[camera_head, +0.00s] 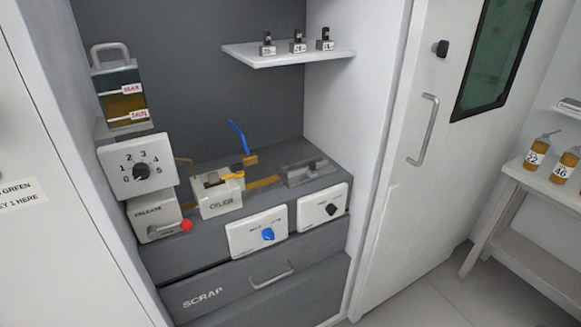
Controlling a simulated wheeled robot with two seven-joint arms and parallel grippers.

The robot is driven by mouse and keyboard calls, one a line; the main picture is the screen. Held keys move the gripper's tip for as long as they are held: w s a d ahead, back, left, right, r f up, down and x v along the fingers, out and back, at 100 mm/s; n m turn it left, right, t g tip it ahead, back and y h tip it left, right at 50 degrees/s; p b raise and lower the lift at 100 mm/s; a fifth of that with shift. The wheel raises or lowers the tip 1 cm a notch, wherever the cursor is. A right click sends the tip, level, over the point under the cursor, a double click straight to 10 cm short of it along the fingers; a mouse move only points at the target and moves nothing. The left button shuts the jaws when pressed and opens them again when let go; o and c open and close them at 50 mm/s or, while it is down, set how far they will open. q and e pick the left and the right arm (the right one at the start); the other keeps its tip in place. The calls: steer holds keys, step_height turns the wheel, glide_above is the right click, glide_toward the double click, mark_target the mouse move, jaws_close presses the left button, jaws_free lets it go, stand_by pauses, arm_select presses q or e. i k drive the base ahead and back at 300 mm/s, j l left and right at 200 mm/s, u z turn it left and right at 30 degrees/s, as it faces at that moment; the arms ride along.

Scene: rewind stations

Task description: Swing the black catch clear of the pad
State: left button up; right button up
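A white box marked OILER (221,199) stands on the grey bench. A small dark piece (213,181) sits on its top at the left; it may be the black catch, but it is too small to be sure. An orange lever (232,175) lies across the box's top right. I cannot clearly make out the pad. A black knob (332,209) is on the white panel at the bench's right front. Neither of my grippers is in view.
Left of the oiler are a RELEASE box (153,221) with a red-knobbed lever, a numbered dial (137,168) and an oil tank (123,96). Behind it stands a blue lever (238,138). A shelf (287,54) overhangs the bench. A SCRAP drawer (240,292) is below.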

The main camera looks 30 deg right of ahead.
mark_target(237, 171)
steer(key=z, duration=0.7)
steer(key=k, duration=0.05)
